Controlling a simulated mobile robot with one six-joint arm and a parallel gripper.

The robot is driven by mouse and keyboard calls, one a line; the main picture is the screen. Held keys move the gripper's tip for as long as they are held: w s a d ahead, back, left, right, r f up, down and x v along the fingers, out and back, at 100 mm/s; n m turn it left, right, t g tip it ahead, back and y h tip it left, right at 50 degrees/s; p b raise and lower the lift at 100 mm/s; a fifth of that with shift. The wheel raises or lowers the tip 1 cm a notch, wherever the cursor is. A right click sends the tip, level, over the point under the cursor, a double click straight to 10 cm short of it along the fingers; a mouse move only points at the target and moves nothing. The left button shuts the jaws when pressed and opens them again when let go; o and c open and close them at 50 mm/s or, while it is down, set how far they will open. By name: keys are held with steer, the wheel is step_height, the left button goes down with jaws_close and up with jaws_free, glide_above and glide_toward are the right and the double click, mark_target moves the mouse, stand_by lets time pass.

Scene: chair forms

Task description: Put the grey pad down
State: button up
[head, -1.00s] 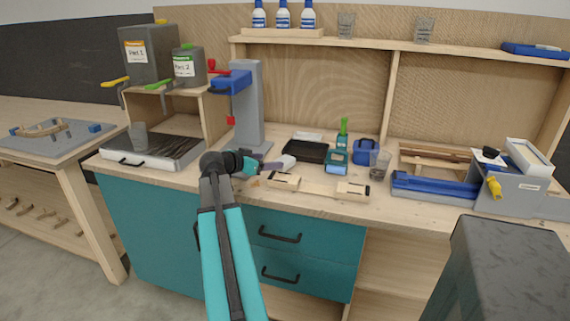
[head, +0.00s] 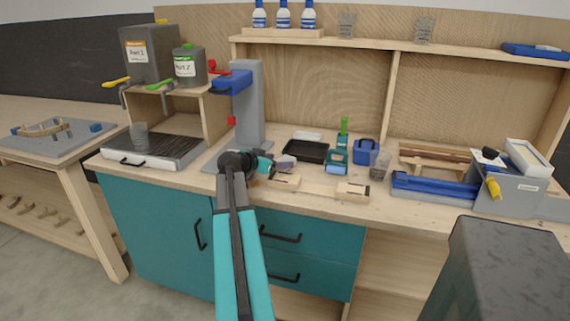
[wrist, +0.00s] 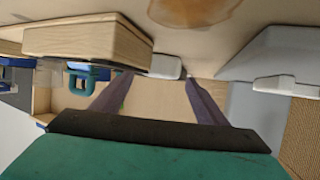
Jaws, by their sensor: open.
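A small grey pad (head: 287,159) lies on the bench top, behind the wooden fixture, in the head view. My gripper (head: 276,164) is low over the bench, right at the pad's near left side. In the wrist view my gripper (wrist: 158,76) is open, with its two dark fingers apart. A small pale grey piece (wrist: 166,66), apparently the pad, shows in the gap at the fingertips. I cannot tell whether the fingers touch it.
The wooden fixture (head: 318,189) lies just in front, and a grey press column (head: 249,105) stands behind left. Bare bench shows along the front edge.

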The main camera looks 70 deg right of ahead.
mark_target(284, 159)
steer(key=shift+p+x, duration=0.5)
steer(key=shift+x, duration=1.7)
steer(key=shift+r, duration=0.1)
steer(key=shift+c, duration=0.2)
steer(key=c, duration=1.2)
steer(key=shift+o, duration=0.2)
steer(key=shift+r+b, duration=0.6)
steer(key=shift+r, duration=4.4)
